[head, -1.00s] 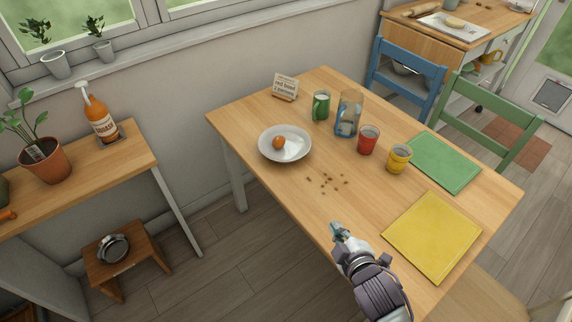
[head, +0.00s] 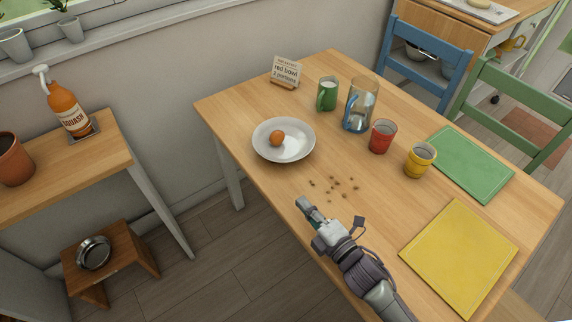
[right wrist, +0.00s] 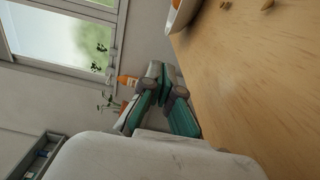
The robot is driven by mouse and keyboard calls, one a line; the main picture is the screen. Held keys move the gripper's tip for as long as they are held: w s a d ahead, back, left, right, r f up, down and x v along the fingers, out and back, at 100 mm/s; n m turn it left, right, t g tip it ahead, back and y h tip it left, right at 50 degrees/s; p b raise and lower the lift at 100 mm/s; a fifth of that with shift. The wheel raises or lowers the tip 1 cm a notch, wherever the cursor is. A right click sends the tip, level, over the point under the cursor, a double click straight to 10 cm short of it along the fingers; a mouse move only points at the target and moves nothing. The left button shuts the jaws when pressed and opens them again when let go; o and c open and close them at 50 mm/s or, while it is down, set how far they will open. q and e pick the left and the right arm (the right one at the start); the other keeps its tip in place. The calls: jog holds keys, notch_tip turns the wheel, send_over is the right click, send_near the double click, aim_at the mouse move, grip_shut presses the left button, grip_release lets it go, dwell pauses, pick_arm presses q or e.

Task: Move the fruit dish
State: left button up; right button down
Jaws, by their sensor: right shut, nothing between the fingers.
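The fruit dish (head: 300,153) is a wide pale grey-white bowl on the wooden table, near its left edge. An orange fruit (head: 277,138) lies in it. In the right wrist view only a part of the dish (right wrist: 174,17) shows at the top edge. My right gripper (head: 304,204) is by the table's near edge, below the dish in the head view and apart from it. Its fingers are shut and empty; in the right wrist view the teal-padded fingers (right wrist: 160,88) show beside the tabletop. My left gripper is not in view.
A sign (head: 286,72), green cup (head: 327,94), glass jug (head: 360,105), red cup (head: 382,136) and yellow mug (head: 419,160) stand behind and right. Yellow (head: 460,257) and green (head: 471,164) mats lie at the right.

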aim_at(287, 155)
jog(key=shift+w+f+b, duration=0.35)
jog(key=shift+w+f, duration=0.3)
jog(key=shift+f, duration=0.15)
jog(key=b+x, duration=0.3)
jog(key=x, duration=0.7)
jog(key=shift+f, duration=0.1)
jog(key=w, duration=0.1)
jog(key=w+b, duration=0.1)
jog(key=w, duration=0.1)
jog(key=shift+d, duration=0.3)
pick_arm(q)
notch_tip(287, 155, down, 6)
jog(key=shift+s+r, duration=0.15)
pick_arm(e)
jog(key=shift+w, duration=0.4)
jog(key=shift+w+d, duration=0.1)
jog(key=w, duration=0.1)
jog(key=w+b, duration=0.1)
jog(key=w, duration=0.2)
jog(key=shift+d, duration=0.35)
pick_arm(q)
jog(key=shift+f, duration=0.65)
